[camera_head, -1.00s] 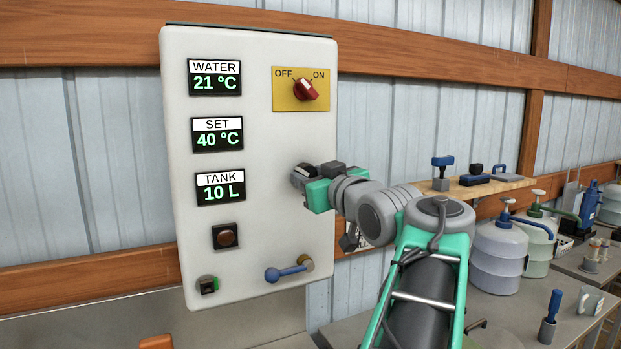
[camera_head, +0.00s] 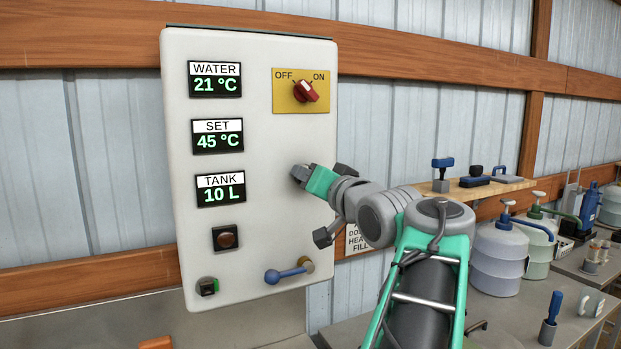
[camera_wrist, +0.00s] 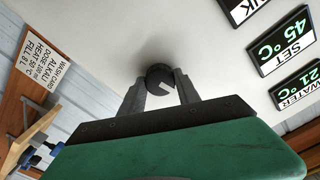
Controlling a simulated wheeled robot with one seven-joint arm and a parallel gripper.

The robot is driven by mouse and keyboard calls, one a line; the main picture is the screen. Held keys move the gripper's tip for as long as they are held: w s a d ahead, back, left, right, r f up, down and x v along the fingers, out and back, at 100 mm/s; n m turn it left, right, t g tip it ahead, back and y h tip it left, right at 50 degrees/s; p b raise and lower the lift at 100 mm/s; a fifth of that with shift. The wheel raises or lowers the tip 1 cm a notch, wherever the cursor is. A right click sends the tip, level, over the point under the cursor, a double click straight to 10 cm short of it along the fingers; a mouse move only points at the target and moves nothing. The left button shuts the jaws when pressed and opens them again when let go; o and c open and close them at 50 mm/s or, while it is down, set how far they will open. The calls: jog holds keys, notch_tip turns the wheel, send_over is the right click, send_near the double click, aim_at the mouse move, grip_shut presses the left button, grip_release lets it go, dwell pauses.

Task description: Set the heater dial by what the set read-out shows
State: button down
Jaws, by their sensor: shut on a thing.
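The white heater panel (camera_head: 265,215) hangs on the wall. Its SET read-out (camera_head: 218,136) shows 45 °C; it also shows in the wrist view (camera_wrist: 285,45). The WATER read-out (camera_head: 215,80) shows 21 °C and the TANK read-out (camera_head: 221,190) shows 10 L. The dark round dial (camera_wrist: 160,79), with a light mark, sits between the fingers of my gripper (camera_wrist: 161,92), which is shut on it. In the head view my gripper (camera_head: 299,174) is at the panel and hides the dial.
The red OFF/ON switch (camera_head: 306,92) sits at upper right of the panel, its pointer between the labels. A blue-handled lever (camera_head: 287,273) is below my gripper. A sign in the wrist view (camera_wrist: 42,75) reads "WASH CARD", "HEAT 50 °C", "FILL 8 L". Jugs (camera_head: 497,255) stand at right.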

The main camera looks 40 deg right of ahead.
dwell(0.3)
jog(key=c, duration=0.9)
grip_release()
jog(key=b+v, duration=0.2)
jog(key=v, duration=0.5)
jog(key=shift+s+a, duration=0.2)
jog(key=shift+s, duration=0.2)
